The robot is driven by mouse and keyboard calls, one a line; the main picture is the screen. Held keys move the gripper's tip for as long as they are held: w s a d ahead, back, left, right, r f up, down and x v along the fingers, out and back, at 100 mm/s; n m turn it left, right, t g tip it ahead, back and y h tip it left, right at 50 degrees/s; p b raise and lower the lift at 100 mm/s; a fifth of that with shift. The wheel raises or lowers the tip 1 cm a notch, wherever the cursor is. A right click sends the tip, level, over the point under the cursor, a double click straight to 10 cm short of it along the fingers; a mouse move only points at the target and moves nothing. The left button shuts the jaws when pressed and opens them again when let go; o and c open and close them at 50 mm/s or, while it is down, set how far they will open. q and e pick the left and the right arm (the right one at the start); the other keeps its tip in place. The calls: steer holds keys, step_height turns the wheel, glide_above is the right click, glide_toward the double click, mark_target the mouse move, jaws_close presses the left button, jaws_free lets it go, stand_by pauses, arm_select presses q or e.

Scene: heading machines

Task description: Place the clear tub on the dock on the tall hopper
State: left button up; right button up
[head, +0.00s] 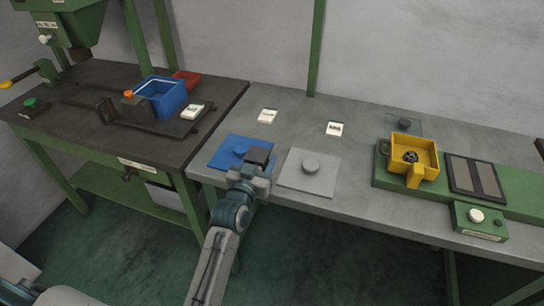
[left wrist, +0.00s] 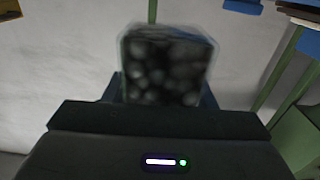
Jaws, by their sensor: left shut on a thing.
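The clear tub (left wrist: 165,70) shows in the left wrist view, blurred, with dark round pieces inside. My left gripper (head: 259,160) is shut on it, over the right edge of a blue pad at the front of the grey bench. In the head view I cannot clearly make out the tub at the gripper. A green hopper-like machine part (head: 72,22) is at the top left, cut off by the frame; I cannot tell whether it is the tall hopper. I cannot make out its dock. My right gripper is not in view.
The blue pad (head: 229,150) and a grey pad (head: 309,173) each have a knob. A clear square (head: 390,119) lies behind a yellow tub (head: 425,155) on a green base. A blue tub (head: 173,103) stands on the dark table.

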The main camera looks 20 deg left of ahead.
arm_select(q)
steer(key=w, duration=0.2)
steer(key=w+d, duration=0.1)
steer(key=w, duration=0.1)
steer(key=shift+w+d+f+p, duration=0.1)
steer(key=shift+w+d+p, duration=0.1)
steer(key=shift+p, duration=0.15)
steer(key=shift+w+d+f, duration=0.1)
steer(key=shift+w+f, duration=0.05)
steer(key=shift+w, duration=0.15)
step_height(320, 180, down, 3)
steer(key=shift+f+p, duration=0.15)
steer(key=shift+p, duration=0.3)
steer(key=shift+f, duration=0.2)
steer(key=o, duration=1.3)
steer(key=shift+s, duration=0.1)
